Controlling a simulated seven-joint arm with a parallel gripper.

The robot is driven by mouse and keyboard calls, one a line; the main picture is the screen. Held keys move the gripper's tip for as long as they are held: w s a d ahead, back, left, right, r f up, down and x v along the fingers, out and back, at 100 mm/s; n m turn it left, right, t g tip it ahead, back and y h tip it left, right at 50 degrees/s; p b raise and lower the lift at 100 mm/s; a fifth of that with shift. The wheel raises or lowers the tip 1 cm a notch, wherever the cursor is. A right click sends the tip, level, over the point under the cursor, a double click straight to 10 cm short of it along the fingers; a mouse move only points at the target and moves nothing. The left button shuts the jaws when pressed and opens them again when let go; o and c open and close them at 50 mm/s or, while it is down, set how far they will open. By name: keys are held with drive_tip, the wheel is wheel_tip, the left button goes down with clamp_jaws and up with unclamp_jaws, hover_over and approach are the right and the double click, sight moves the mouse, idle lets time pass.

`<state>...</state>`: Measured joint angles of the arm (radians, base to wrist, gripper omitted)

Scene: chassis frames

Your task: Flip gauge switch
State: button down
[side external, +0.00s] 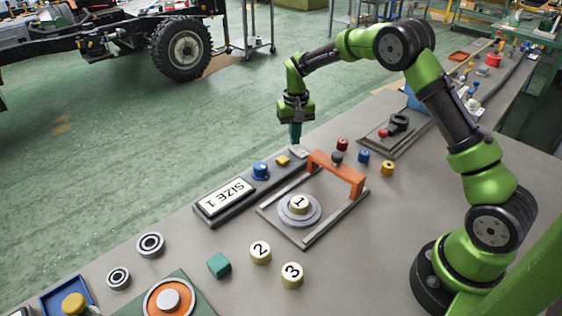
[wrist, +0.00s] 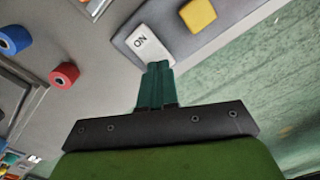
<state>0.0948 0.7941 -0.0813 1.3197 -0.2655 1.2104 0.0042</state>
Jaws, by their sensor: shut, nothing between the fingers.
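My gripper (side external: 295,138) points down at that end of the panel. Its green fingers (wrist: 158,67) are shut and empty, with tips right beside the switch's near edge. I cannot tell whether they touch it. The yellow button (wrist: 197,14) shows beyond the switch.
An orange-handled fixture (side external: 337,172) stands beside the panel, with a disc marked 1 (side external: 299,205) in it. Red (side external: 342,144), blue (side external: 363,156) and yellow (side external: 387,167) spools stand nearby. Numbered pieces 2 (side external: 260,252) and 3 (side external: 291,275) lie in front. The table edge runs behind the panel.

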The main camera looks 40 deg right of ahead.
sight(298, 152)
drive_tip(key=shift+f, duration=0.75)
drive_tip(key=shift+r, duration=3.55)
drive_tip(key=shift+f, duration=0.1)
drive_tip(key=shift+s+a+f, duration=0.1)
drive_tip(key=shift+s+a, duration=0.1)
drive_tip(key=shift+s, duration=0.4)
drive_tip(key=shift+s+a+f, duration=0.1)
drive_tip(key=shift+s+a, duration=0.1)
drive_tip(key=shift+s, duration=0.35)
drive_tip(key=s+a+r+t, duration=0.2)
drive_tip(key=s+r, duration=0.3)
drive_tip(key=s, duration=0.3)
drive_tip(key=s+a+r+n+t+y, duration=0.1)
drive_tip(key=s+a+r, duration=0.3)
drive_tip(key=s, duration=0.5)
drive_tip(key=s+a+r+n+t+y, duration=0.1)
drive_tip(key=s+a+r+t, duration=0.3)
drive_tip(key=s, duration=0.4)
drive_tip(key=shift+s+r, duration=0.35)
drive_tip(key=shift+r, duration=0.45)
